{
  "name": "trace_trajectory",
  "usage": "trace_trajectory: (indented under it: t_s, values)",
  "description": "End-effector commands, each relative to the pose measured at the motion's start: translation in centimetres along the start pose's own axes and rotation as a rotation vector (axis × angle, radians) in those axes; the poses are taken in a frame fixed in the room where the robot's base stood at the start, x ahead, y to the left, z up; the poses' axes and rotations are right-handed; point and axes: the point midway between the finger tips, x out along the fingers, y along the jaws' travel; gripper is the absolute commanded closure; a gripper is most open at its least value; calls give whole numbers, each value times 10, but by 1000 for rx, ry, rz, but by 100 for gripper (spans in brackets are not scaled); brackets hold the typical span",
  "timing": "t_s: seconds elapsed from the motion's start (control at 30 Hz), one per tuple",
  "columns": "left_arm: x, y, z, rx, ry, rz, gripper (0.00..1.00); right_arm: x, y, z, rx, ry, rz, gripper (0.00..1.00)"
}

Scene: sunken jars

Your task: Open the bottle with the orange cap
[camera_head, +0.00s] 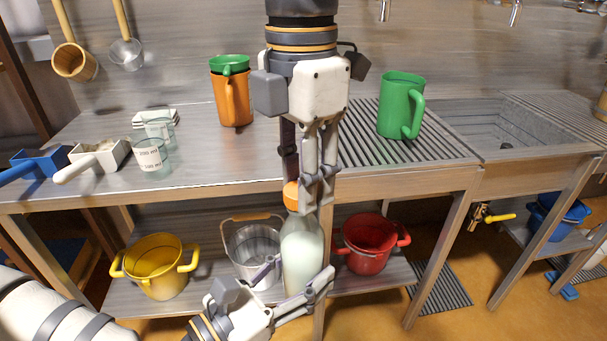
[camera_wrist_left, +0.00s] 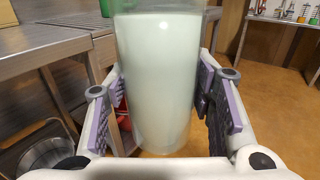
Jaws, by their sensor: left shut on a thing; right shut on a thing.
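A clear bottle (camera_head: 302,252) with pale, milky contents stands upright in the air in front of the counter. Its orange cap (camera_head: 291,196) is at its top. My left gripper (camera_head: 303,281) is shut around the lower body of the bottle; the left wrist view shows the bottle (camera_wrist_left: 158,75) between the two finger pads of my left gripper (camera_wrist_left: 162,112). My right gripper (camera_head: 305,196) comes down from above and is shut on the orange cap. Its fingers hide part of the cap. The cap appears to sit on the bottle's neck, which is partly hidden.
The counter (camera_head: 230,160) behind holds an orange jug (camera_head: 232,102), a green jug (camera_head: 399,108), glass beakers (camera_head: 152,158) and scoops (camera_head: 98,158). A yellow pot (camera_head: 155,270), a metal bucket (camera_head: 252,245) and a red pot (camera_head: 366,245) stand on the lower shelf. A sink (camera_head: 500,140) is at right.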

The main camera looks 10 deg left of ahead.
Motion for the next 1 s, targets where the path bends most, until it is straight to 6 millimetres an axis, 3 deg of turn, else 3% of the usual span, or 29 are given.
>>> trace_trajectory:
  t_s: [0.47,1.0]
  values:
    - [0,-1,2,3,-6,-2,100,-1,1,0,1,0,4,100]
    - [0,0,1,1,-3,1,100,-20,1,0,2,-2,3,100]
